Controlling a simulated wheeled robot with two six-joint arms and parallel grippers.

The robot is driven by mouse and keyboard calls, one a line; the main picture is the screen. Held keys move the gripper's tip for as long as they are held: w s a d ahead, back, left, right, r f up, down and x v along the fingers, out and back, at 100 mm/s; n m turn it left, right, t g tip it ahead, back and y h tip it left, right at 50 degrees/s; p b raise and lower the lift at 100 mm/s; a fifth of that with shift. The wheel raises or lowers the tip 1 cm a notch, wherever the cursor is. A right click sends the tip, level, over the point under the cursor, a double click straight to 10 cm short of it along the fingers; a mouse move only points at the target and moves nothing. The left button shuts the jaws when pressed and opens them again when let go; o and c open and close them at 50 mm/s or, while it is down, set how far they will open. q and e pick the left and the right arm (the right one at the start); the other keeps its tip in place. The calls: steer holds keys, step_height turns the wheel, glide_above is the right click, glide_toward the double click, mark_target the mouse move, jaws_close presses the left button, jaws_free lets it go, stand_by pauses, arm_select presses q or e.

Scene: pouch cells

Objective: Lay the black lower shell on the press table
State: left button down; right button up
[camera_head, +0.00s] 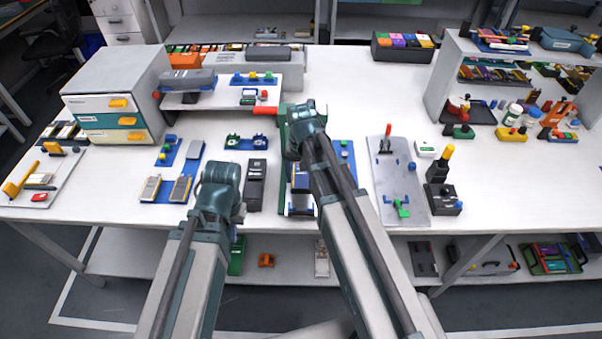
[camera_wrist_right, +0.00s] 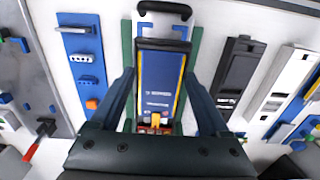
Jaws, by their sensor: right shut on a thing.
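My right gripper (camera_wrist_right: 160,82) has its fingers on both long sides of a blue-faced piece (camera_wrist_right: 160,84) with a dark far edge and gold bits at its near end. It is shut on this piece, over the press table (camera_wrist_right: 164,32), which has a black handle and green rails. I cannot tell whether it is touching the table. A long black casing (camera_head: 256,187), which looks like a shell, lies left of the press in the head view and right of it in the wrist view (camera_wrist_right: 238,70). My left gripper (camera_head: 222,196) is near this casing; its jaws are hidden.
The press's red lever (camera_head: 265,110) sticks out to the left. A grey plate (camera_head: 398,185) with clamps lies right of the press. A blue tray (camera_head: 173,180) lies to the left, a drawer unit (camera_head: 112,105) behind it. The right front of the bench (camera_head: 530,195) is clear.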

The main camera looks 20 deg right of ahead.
steer(key=shift+f, duration=0.2)
steer(key=b, duration=0.6)
glide_above(302, 197)
step_height(302, 197, down, 5)
steer(key=shift+s+a+f, duration=0.1)
steer(key=shift+f, duration=0.1)
steer(key=shift+f+b, duration=0.95)
steer(key=shift+f, duration=0.15)
stand_by(0.9)
steer(key=o, duration=1.3)
steer(key=shift+r, duration=0.1)
steer(key=shift+c, duration=0.2)
steer(key=shift+r, duration=0.15)
step_height(302, 197, up, 14)
steer(key=p, duration=1.4)
steer(key=shift+f, duration=0.25)
